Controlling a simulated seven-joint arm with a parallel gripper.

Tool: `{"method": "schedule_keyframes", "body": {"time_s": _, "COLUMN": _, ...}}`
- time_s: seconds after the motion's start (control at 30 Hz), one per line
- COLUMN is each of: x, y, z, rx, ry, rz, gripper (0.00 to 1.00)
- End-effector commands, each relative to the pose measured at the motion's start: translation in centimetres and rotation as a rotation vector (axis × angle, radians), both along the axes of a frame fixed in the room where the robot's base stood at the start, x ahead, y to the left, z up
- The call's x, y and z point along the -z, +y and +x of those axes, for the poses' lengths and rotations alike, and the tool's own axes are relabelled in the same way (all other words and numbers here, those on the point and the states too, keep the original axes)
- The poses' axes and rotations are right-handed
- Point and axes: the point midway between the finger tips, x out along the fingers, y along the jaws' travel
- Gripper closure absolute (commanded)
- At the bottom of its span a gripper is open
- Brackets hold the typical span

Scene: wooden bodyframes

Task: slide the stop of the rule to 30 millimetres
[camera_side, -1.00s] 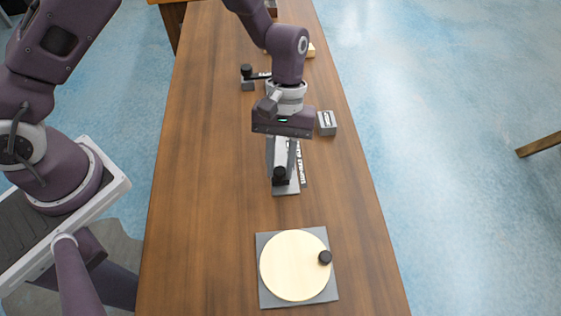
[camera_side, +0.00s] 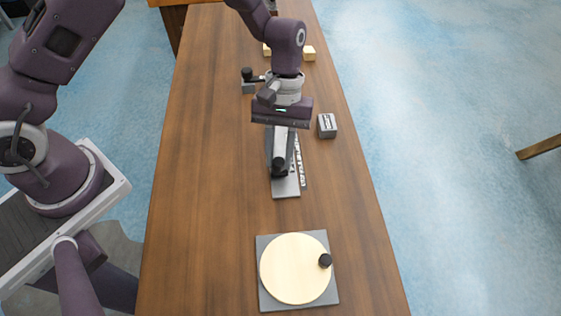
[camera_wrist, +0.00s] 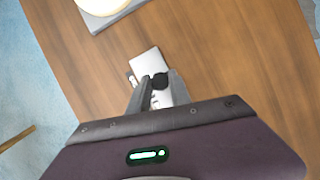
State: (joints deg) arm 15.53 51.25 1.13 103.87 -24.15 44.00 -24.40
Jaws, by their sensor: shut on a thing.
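The rule (camera_side: 286,188) is a grey plate with a strip of dark markings (camera_side: 300,170) along its right side. It lies on the table and also shows in the wrist view (camera_wrist: 147,62). The stop (camera_side: 279,168) is a dark knob on the rule, also seen in the wrist view (camera_wrist: 159,81). My gripper (camera_side: 279,165) is shut on the stop from above, and it shows in the wrist view (camera_wrist: 157,88) with a finger on each side of the knob. The arm and fingers hide the far part of the rule. The scale's numbers are too small to read.
A round pale disc (camera_side: 290,270) with a black knob on a grey plate lies nearer the front. A small grey box (camera_side: 326,126) stands right of the rule. A black-knobbed device (camera_side: 248,80) and pale blocks (camera_side: 309,53) are farther back. The table's left side is clear.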

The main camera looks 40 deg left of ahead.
Motion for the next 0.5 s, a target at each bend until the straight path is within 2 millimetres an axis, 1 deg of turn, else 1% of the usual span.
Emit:
{"method": "schedule_keyframes", "body": {"time_s": 0.17, "x": -0.13, "y": -0.1, "z": 0.05, "rx": 0.0, "ry": -0.002, "rz": -0.002, "gripper": 1.0}}
{"method": "schedule_keyframes", "body": {"time_s": 0.2, "x": -0.13, "y": -0.1, "z": 0.05, "rx": 0.0, "ry": -0.002, "rz": -0.002, "gripper": 0.74}}
{"method": "schedule_keyframes", "body": {"time_s": 0.27, "x": -0.12, "y": -0.1, "z": 0.04, "rx": 0.0, "ry": -0.002, "rz": -0.001, "gripper": 0.62}}
{"method": "schedule_keyframes", "body": {"time_s": 0.3, "x": -0.11, "y": -0.1, "z": 0.03, "rx": 0.0, "ry": -0.002, "rz": -0.001, "gripper": 0.54}}
{"method": "schedule_keyframes", "body": {"time_s": 0.5, "x": -0.06, "y": -0.07, "z": 0.0, "rx": 0.001, "ry": -0.002, "rz": -0.001, "gripper": 0.54}}
